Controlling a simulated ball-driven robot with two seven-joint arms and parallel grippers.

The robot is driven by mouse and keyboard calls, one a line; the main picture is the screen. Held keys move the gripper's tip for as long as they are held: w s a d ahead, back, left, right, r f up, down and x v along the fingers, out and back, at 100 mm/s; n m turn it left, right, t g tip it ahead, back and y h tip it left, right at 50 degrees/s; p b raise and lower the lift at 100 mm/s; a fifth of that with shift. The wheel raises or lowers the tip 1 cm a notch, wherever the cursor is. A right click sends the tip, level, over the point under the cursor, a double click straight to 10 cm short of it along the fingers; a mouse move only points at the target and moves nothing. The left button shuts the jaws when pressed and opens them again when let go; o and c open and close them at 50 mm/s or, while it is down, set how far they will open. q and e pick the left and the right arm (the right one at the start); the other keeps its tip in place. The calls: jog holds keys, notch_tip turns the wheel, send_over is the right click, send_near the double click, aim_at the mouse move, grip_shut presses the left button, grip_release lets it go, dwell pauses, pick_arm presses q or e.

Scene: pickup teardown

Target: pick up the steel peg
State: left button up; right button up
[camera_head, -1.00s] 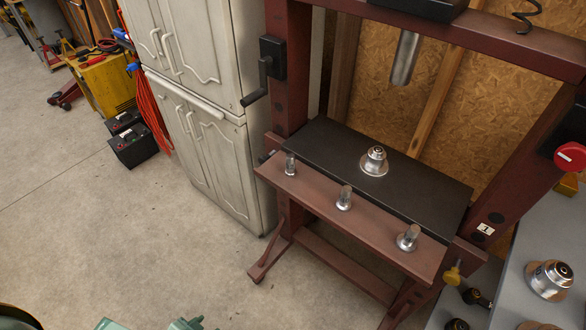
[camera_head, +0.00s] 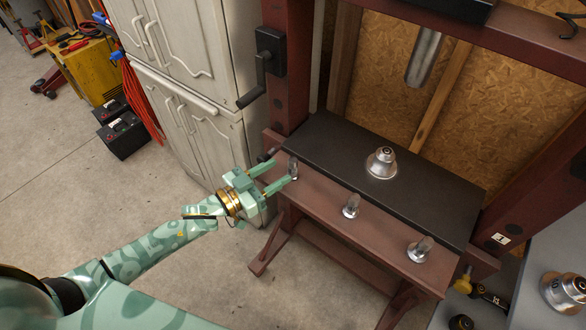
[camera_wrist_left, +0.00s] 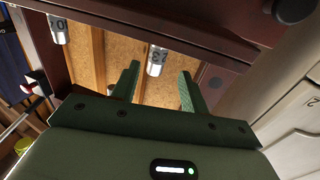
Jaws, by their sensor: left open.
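Several steel parts show; three are upright pegs along the red-brown front beam of the press: a left peg (camera_head: 294,168), a middle peg (camera_head: 351,205) and a right peg (camera_head: 419,250). My left gripper (camera_head: 283,174) reaches in from the left with its two green fingers open at the left peg. In the left wrist view, a steel peg marked 23 (camera_wrist_left: 157,62) shows between the open fingers, nearer the left one; contact cannot be told. Another peg, marked 10 (camera_wrist_left: 58,30), is at the upper left there. My right gripper is out of view.
A black press plate (camera_head: 330,150) lies behind the beam, bearing a stepped steel part (camera_head: 381,162). A steel ram (camera_head: 423,58) hangs above it. A crank handle (camera_head: 258,78) sticks out from the left post. A pale cabinet (camera_head: 190,100) stands close left. Floor in front is clear.

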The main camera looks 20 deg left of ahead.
aim_at(289, 165)
pick_arm(q)
jog(key=x, duration=0.3)
jog(key=b+x, duration=0.1)
jog(key=x, duration=0.1)
jog(key=shift+w+d+r, duration=0.15)
jog(key=shift+d+r, duration=0.15)
jog(key=shift+d, duration=0.1)
jog(key=shift+r, duration=0.1)
grip_shut()
